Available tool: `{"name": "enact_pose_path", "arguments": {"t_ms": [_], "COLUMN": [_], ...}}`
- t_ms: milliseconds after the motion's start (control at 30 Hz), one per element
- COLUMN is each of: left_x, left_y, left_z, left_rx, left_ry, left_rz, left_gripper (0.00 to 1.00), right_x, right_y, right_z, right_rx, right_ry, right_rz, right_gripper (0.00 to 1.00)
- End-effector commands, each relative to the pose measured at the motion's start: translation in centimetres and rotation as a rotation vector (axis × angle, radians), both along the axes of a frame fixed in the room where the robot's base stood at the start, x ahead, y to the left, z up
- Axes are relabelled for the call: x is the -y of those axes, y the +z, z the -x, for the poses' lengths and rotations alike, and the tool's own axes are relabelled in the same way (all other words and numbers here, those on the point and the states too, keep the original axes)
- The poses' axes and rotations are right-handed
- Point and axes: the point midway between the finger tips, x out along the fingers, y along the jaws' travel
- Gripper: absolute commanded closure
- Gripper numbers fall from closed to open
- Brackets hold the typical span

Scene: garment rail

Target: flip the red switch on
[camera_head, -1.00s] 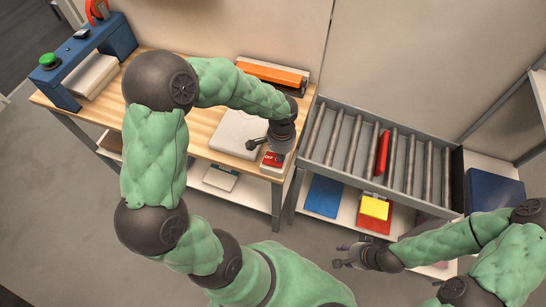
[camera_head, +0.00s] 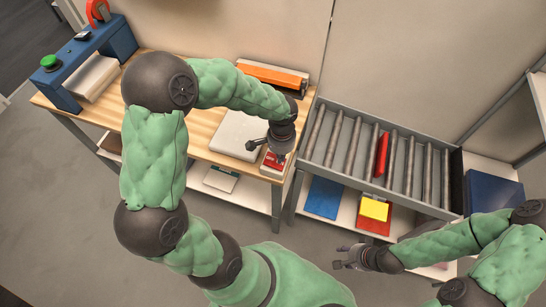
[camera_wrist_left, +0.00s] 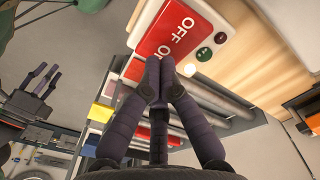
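The red switch (camera_head: 272,163) sits on a small white box at the right front end of the wooden workbench. In the left wrist view the red switch (camera_wrist_left: 168,40) carries white "OFF" lettering, with a second word partly hidden by my fingers. My left gripper (camera_wrist_left: 160,72) is shut, with nothing seen between its fingertips. The tips are over the lower part of the red face; whether they touch it I cannot tell. In the head view the left gripper (camera_head: 268,148) is right above the switch. My right gripper (camera_head: 345,258) hangs away from the bench, open and empty.
Beside the red face are a green button (camera_wrist_left: 204,54) and a small lit lamp (camera_wrist_left: 190,69). A white panel (camera_head: 238,135) lies left of the switch. The roller conveyor (camera_head: 340,172), with a red item (camera_head: 381,155) on it, stands close to the right.

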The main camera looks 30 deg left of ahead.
Motion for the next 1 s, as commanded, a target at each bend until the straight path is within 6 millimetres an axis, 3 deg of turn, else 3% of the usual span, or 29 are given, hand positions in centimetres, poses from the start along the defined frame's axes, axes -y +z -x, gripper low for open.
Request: {"name": "enact_pose_path", "arguments": {"t_ms": [700,1000], "left_x": [0.0,0.0], "left_y": [5.2,5.6], "left_z": [0.0,0.0], "left_rx": [0.002,0.001], "left_ry": [0.0,0.0], "left_rz": [0.001,0.0], "left_gripper": [1.0,1.0], "right_x": [0.0,0.0], "right_y": [4.0,4.2], "right_z": [0.0,0.0], "right_rx": [0.0,0.0], "right_ry": [0.0,0.0], "right_rz": [0.0,0.0], "right_gripper": [0.6,0.6]}}
